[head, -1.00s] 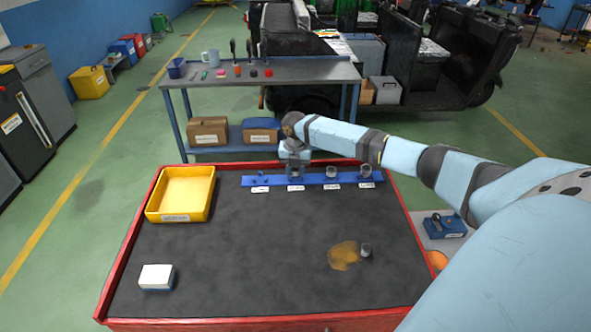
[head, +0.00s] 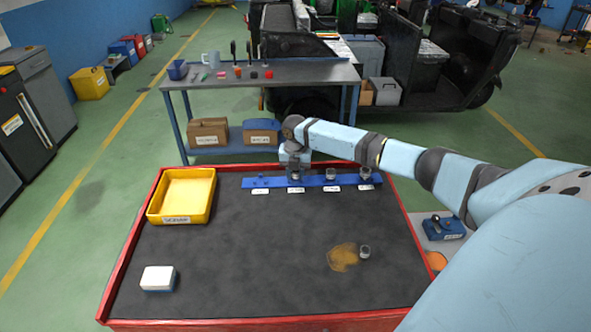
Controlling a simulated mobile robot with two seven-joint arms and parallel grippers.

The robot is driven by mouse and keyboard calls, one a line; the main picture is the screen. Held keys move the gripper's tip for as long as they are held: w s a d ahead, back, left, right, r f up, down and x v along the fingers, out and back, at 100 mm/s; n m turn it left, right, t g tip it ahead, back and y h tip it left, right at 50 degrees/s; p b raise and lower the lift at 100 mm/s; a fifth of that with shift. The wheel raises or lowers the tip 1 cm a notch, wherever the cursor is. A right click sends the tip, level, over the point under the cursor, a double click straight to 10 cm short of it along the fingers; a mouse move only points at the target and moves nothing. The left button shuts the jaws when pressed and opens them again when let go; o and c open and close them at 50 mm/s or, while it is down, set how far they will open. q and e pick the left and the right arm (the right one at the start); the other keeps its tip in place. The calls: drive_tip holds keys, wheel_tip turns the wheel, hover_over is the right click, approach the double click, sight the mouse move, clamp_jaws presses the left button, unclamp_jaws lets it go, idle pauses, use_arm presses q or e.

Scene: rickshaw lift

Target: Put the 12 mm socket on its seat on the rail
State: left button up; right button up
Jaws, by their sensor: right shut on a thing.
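The blue rail (head: 312,182) lies along the back of the dark mat. My right gripper (head: 295,171) is over its second label from the left, pointing down and shut on a small grey socket (head: 296,177). The socket is at the rail, mostly hidden by the gripper; I cannot tell whether it is fully seated. Its size marking is too small to read. Two other grey sockets stand on the rail to the right, one here (head: 331,174) and one at the end (head: 365,174). The leftmost place shows only small blue pegs. My left gripper is not in view.
A loose grey socket (head: 365,252) stands beside a brown stain (head: 342,257) on the mat. A yellow tray (head: 207,205) is at the back left, a white-and-blue box (head: 158,278) at the front left. The red rim (head: 130,235) borders the worktop. The mat's middle is clear.

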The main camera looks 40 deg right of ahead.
drive_tip(key=shift+s+a+f, duration=0.1)
drive_tip(key=shift+f, duration=0.2)
drive_tip(key=o, duration=1)
drive_tip(key=shift+s+r, duration=0.1)
drive_tip(key=shift+s, duration=0.1)
drive_tip(key=shift+o, duration=0.3)
drive_tip(key=shift+a, duration=0.1)
drive_tip(key=shift+w, duration=0.1)
